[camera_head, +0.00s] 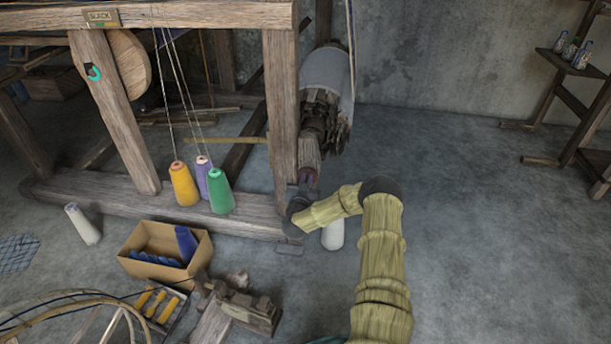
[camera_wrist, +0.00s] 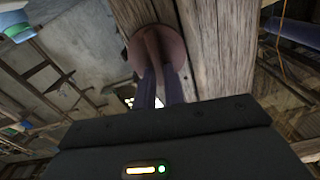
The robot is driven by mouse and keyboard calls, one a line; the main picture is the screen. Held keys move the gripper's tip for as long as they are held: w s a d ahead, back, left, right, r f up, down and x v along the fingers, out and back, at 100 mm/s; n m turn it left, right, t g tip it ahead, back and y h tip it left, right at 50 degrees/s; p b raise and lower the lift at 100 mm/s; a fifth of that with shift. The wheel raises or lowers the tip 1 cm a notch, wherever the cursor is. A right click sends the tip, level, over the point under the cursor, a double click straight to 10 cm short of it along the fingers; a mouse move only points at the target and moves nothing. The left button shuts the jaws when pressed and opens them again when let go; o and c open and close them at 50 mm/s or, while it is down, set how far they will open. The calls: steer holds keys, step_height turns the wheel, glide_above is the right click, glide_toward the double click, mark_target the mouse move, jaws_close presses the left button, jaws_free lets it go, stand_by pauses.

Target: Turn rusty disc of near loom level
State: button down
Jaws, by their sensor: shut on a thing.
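The rusty disc (camera_wrist: 135,46) is on a wooden post of the near loom (camera_head: 281,95), and a raised bar crosses its face. In the wrist view the bar looks upright, running towards my gripper. My gripper (camera_wrist: 160,74) has its two dark fingers closed on this bar. In the head view my arm reaches the foot of the loom's right front post, and the wrist hides most of the disc there. I cannot tell the disc's exact angle from the head view.
Yellow (camera_head: 184,184), purple and green (camera_head: 220,192) thread cones stand on the loom's lower beam. A white cone (camera_head: 333,235) is on the floor beside my wrist. A cardboard box (camera_head: 150,268) and a wooden tool (camera_head: 245,303) lie in front.

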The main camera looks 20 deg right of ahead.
steer(key=shift+s+d+f+m+p, duration=0.25)
steer(key=shift+m+p, duration=0.85)
steer(key=shift+m, duration=1.65)
steer(key=shift+s+d+f+m+p, duration=0.1)
steer(key=shift+f+m+p, duration=0.3)
steer(key=shift+m+p, duration=1.5)
steer(key=shift+s+d+f+m+p, duration=0.15)
steer(key=shift+f+m+p, duration=0.15)
steer(key=shift+m, duration=3.25)
steer(key=c, duration=1.5)
jaws_free()
steer(key=shift+r, duration=0.1)
steer(key=p+v, duration=0.6)
steer(key=v, duration=1.1)
steer(key=shift+s+a+p, duration=0.1)
steer(key=shift+a+p, duration=0.05)
steer(key=shift+p, duration=0.2)
